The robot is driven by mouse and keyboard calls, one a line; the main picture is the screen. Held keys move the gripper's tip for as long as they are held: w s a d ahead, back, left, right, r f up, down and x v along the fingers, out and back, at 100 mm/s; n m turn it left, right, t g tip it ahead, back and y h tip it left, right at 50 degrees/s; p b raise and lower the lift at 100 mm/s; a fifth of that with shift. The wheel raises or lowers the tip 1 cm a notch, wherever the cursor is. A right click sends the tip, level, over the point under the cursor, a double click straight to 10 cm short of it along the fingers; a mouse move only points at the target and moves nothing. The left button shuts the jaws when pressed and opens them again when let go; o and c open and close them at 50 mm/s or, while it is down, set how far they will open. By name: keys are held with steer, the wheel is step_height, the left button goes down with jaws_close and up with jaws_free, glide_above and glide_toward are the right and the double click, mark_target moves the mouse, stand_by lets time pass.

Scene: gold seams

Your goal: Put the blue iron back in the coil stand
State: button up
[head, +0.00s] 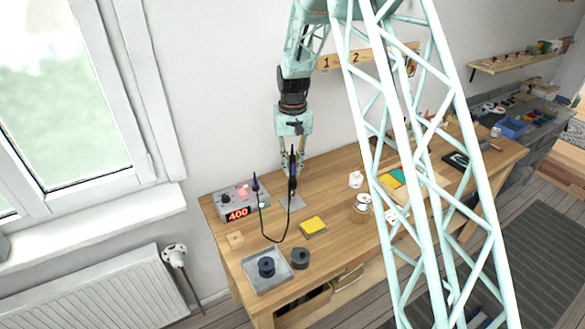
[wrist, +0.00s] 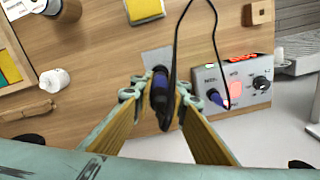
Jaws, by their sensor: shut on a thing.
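My gripper (head: 292,160) is shut on the blue iron (head: 292,183), which hangs upright, tip down, above the back left of the bench. In the wrist view my gripper (wrist: 160,92) has its fingers on either side of the iron's blue handle (wrist: 159,80). The iron's black cable loops to the control station (head: 241,202) with a red 400 display. A flat grey plate (head: 296,203) lies on the bench below the iron; it also shows in the wrist view (wrist: 153,57). I cannot make out the stand's coil; the iron and gripper cover part of that spot.
A yellow sponge (head: 312,225) lies right of the cable loop. A grey tray (head: 252,284) holding a dark spool, and another dark spool (head: 300,258), stand near the front.

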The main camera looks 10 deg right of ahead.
mark_target(293, 156)
steer(key=shift+f+b, duration=0.3)
steer(key=shift+f, duration=0.25)
stand_by(0.5)
steer(key=o, duration=1)
steer(key=shift+c, duration=0.2)
steer(key=shift+o, duration=0.2)
steer(key=o, duration=0.4)
steer(key=shift+r, duration=0.15)
steer(key=shift+r+p, duration=1.5)
steer(key=shift+r, duration=1.85)
steer(key=shift+r, duration=0.1)
